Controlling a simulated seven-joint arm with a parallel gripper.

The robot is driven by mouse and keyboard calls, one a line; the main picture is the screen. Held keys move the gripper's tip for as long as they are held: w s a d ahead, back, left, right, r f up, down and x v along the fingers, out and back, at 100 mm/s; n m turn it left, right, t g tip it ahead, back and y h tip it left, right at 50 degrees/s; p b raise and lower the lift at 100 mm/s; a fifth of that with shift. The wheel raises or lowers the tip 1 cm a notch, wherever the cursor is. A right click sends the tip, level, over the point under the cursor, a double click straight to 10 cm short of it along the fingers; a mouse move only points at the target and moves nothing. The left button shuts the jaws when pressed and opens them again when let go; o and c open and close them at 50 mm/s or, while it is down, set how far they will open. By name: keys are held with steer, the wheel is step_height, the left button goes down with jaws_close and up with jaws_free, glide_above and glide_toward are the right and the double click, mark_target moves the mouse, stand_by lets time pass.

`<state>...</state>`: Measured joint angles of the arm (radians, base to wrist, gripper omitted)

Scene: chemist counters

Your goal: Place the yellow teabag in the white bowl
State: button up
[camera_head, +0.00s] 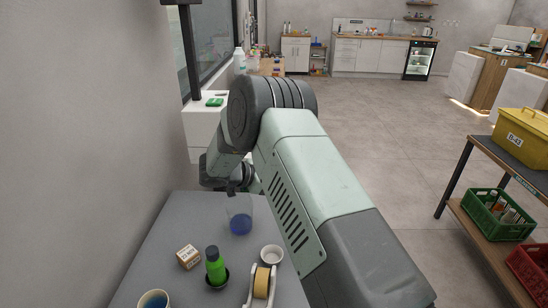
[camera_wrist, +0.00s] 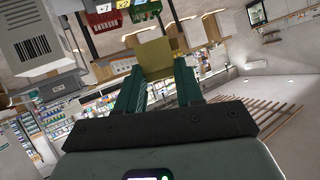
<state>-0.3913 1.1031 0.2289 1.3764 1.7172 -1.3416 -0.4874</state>
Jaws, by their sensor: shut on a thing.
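A yellow, flat, square teabag (camera_wrist: 157,57) is held between the teal fingertips of my gripper (camera_wrist: 160,75) in the wrist view. My gripper is shut on it, and it sticks out beyond the tips. In the head view the teabag cannot be made out, and my fingers are mostly hidden behind my own arm. A small white bowl (camera_head: 272,262) stands on the grey table, just left of my forearm. The bowl does not show in the wrist view, where the background is the tilted room.
On the grey table (camera_head: 190,220) stand a blue-filled beaker (camera_head: 240,222), a small box (camera_head: 188,257), a green bottle (camera_head: 215,265) at a dark dish, a blue-filled cup (camera_head: 154,301) and a tape dispenser (camera_head: 261,284). A wall borders the left. The table's back left is clear.

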mark_target(267, 259)
steer(key=s+a+f+m+g+h, duration=0.1)
steer(key=s+m+g, duration=0.4)
steer(key=s, duration=0.8)
step_height(267, 259, down, 2)
steer(key=shift+s+a+f+m+g+h, duration=0.1)
steer(key=shift+s+a+m+g+h, duration=0.25)
steer(key=shift+a+g, duration=0.45)
steer(key=shift+f, duration=4.8)
steer(key=o, duration=1.1)
steer(key=shift+c, duration=0.2)
step_height(267, 259, up, 7)
